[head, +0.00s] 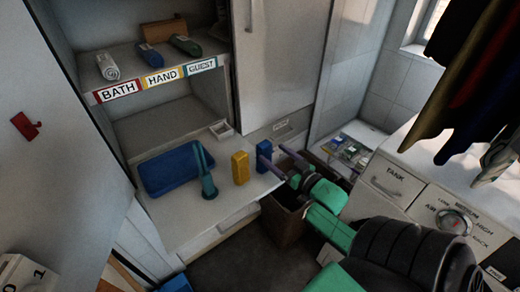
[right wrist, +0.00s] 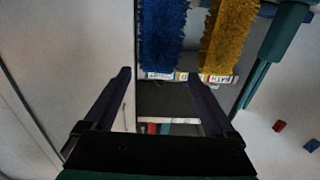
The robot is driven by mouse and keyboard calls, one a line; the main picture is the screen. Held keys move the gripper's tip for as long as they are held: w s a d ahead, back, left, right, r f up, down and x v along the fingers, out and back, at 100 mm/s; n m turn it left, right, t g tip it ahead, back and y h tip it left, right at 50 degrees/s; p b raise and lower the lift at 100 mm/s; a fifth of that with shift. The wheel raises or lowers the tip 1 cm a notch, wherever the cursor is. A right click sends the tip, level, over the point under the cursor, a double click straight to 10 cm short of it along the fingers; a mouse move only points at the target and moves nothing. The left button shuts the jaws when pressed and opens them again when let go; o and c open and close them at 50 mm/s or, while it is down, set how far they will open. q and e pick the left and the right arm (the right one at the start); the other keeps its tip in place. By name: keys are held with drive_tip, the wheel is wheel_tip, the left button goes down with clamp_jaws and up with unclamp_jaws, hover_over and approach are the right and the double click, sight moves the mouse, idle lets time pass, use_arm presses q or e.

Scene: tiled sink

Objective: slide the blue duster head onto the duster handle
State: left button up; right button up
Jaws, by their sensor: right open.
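The blue duster head (head: 264,150) stands upright near the right end of the shelf board. It shows as a fluffy blue block in the right wrist view (right wrist: 162,35). The yellow duster head (head: 240,168) stands to its left, also upright. The teal duster handle (head: 206,172) stands left of the yellow head, and its shaft shows at the right of the wrist view (right wrist: 270,48). My right gripper (head: 273,154) is open and empty. Its fingertips (right wrist: 159,76) point toward the blue head, which lines up with the gap between them. Contact cannot be told. My left gripper is out of view.
A blue tray (head: 150,180) lies on the board at the left. Shelves with BATH, HAND and GUEST labels (head: 163,77) rise behind. A dark bin (head: 285,226) stands below my right arm. A cabinet door (head: 280,65) hangs behind the duster heads.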

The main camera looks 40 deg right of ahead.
sight(261, 143)
drive_tip(key=w+p, duration=0.1)
drive_tip(key=w, duration=0.3)
drive_tip(key=w+p, duration=0.1)
drive_tip(key=w, duration=0.3)
drive_tip(key=shift+w+r, duration=0.2)
drive_tip(key=shift+w, duration=0.05)
drive_tip(key=shift+w+f, duration=0.25)
drive_tip(key=shift+w, duration=0.15)
drive_tip(key=shift+s, duration=0.1)
clamp_jaws()
